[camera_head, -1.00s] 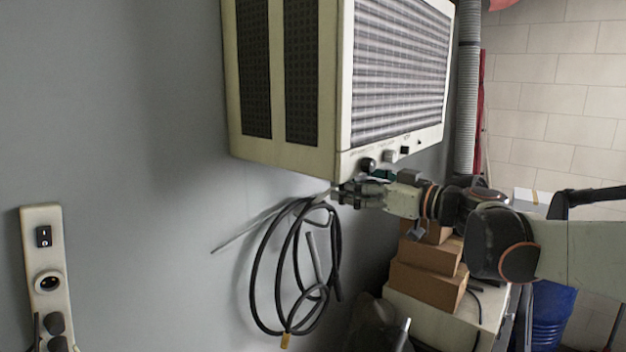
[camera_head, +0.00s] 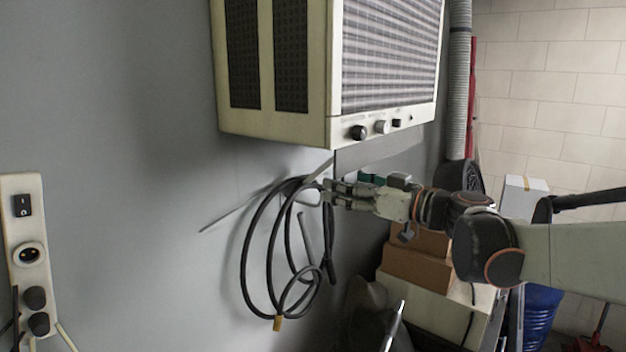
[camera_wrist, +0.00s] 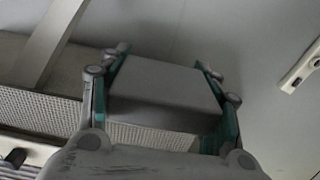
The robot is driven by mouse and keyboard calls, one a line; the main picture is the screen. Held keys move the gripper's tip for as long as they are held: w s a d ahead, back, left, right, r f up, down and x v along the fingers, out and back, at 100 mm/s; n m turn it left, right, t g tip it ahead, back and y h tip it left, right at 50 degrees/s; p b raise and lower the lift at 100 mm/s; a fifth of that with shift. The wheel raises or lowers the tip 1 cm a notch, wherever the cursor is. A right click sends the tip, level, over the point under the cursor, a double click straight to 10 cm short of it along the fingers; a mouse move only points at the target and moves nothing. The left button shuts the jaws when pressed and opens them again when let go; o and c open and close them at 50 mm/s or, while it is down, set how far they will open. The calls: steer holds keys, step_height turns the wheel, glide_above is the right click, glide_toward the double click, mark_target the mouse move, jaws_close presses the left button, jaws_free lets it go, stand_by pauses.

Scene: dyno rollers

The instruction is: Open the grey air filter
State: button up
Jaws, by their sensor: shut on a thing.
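A cream box unit (camera_head: 270,122) with a slatted front hangs on the grey wall. A flat grey panel (camera_head: 378,152), seemingly the grey air filter, shows below its lower edge, above my gripper. My gripper (camera_head: 326,192) is below the unit, apart from its underside. In the wrist view my gripper (camera_wrist: 165,95) has its fingers on both sides of a grey block-like piece (camera_wrist: 160,85), shut on it. This piece seems to be part of the filter. In the head view the fingers hide most of the contact.
A coiled black cable (camera_head: 250,250) hangs on the wall close to my fingertips. Cardboard boxes (camera_head: 415,265) stand below my arm. A socket strip (camera_head: 28,235) is at the left. A grey ribbed duct (camera_head: 458,90) rises at the right.

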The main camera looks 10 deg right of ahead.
step_height(320, 180, down, 16)
steer(key=b, duration=1)
steer(key=shift+f, duration=0.25)
steer(key=o, duration=1.5)
steer(key=shift+o, duration=0.2)
steer(key=v, duration=0.7)
steer(key=shift+s+d, duration=0.15)
steer(key=shift+s, duration=0.15)
